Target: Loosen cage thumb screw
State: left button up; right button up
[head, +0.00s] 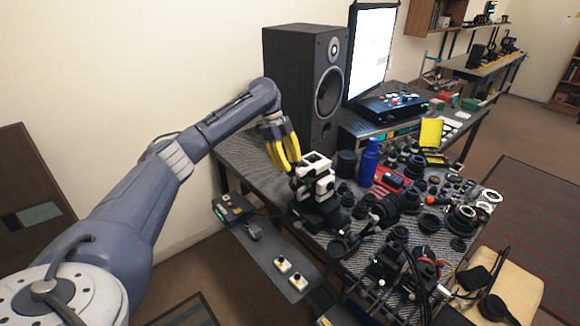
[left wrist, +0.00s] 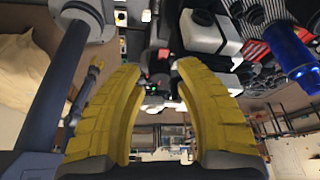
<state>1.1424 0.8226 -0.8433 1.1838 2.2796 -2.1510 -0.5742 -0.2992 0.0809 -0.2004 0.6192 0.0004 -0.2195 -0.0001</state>
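A black and white boxy assembly (head: 316,166) stands on the table's near left part, beside the speaker. It may be the cage, but I cannot pick out a thumb screw on it. My left gripper (head: 285,165) has yellow fingers pointing down, just left of and close to the assembly's top. In the left wrist view, the fingers of the left gripper (left wrist: 160,76) are apart. A dark part with a small red spot shows beyond the gap, and white blocks (left wrist: 207,32) lie just right of it. I cannot tell whether the fingers touch anything.
A tall black speaker (head: 291,75) stands right behind the left gripper. A blue bottle (head: 369,161) and a red tray (head: 391,180) lie to the right. Several black lens parts crowd the table. A lower shelf (head: 262,252) holds small button boxes (head: 283,264).

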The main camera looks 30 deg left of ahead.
pick_arm(q)
jog(key=v, duration=1)
jog(key=shift+r, duration=0.3)
jog(key=shift+a, duration=0.1)
